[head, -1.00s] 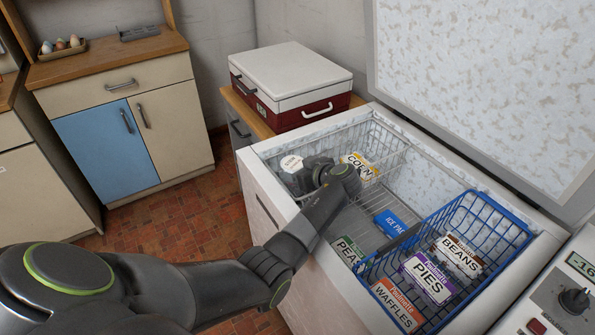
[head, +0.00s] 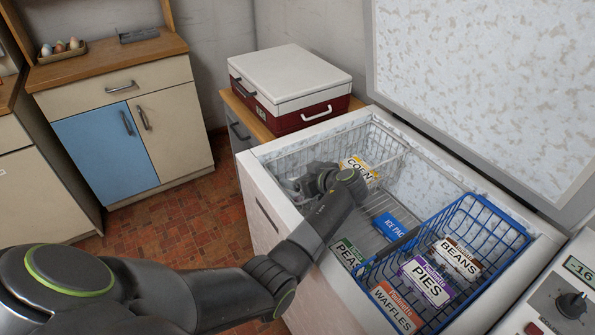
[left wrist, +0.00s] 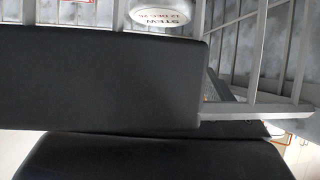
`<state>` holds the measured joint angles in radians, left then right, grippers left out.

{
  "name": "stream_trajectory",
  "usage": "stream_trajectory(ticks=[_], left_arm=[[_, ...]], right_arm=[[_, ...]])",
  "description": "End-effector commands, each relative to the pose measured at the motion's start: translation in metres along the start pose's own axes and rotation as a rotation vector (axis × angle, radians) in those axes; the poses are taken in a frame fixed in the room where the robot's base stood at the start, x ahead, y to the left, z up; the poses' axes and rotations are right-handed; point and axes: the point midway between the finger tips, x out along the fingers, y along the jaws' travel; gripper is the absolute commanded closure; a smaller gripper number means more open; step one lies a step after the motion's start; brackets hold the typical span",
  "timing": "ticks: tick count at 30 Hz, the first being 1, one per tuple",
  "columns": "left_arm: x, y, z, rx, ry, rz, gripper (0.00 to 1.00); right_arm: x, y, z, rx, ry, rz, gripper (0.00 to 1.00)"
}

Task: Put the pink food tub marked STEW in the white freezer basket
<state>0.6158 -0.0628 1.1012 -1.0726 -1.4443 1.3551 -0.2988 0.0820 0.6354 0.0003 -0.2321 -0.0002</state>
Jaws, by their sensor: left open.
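The tub marked STEW shows in the left wrist view as a round white lid (left wrist: 167,13) at the top edge, its print upside down; its pink sides are hidden. In the head view my arm and gripper hide it. The white wire freezer basket (head: 392,150) is at the freezer's left end; its wires also show in the left wrist view (left wrist: 258,60). My left gripper (head: 293,189) is open, low at the basket's near side, its dark fingers filling much of the wrist view. I cannot tell exactly where the tub rests. My right gripper is out of view.
A CORN box (head: 358,167) lies just beyond my gripper. A blue ice pack (head: 390,226) and a PEAS box (head: 348,253) lie between the baskets. A blue basket (head: 512,226) holds BEANS, PIES and WAFFLES. The freezer lid stands open behind.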

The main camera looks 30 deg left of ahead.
Motion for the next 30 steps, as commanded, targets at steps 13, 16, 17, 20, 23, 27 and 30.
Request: stream_trajectory(ticks=[13,16,17,20,23,27,30], left_arm=[[-0.09,0.002,-0.002,-0.006,0.002,0.004,0.17],[-0.096,0.001,-0.003,-0.006,0.004,0.002,0.17],[-0.098,0.001,-0.003,-0.006,0.004,0.001,0.17],[-0.099,0.001,-0.004,-0.005,0.005,0.001,0.17],[-0.099,0.001,-0.004,-0.006,0.005,0.001,0.17],[-0.099,0.001,-0.004,-0.006,0.005,0.002,0.17],[-0.099,0.001,-0.004,-0.006,0.005,0.002,0.17]], right_arm=[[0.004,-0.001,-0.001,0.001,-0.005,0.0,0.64],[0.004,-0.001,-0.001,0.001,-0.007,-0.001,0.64],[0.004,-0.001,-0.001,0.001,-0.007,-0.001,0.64],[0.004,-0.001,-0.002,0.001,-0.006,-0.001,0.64],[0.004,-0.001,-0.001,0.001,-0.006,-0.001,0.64],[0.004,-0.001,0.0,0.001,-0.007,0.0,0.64],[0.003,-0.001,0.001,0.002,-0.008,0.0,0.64]])
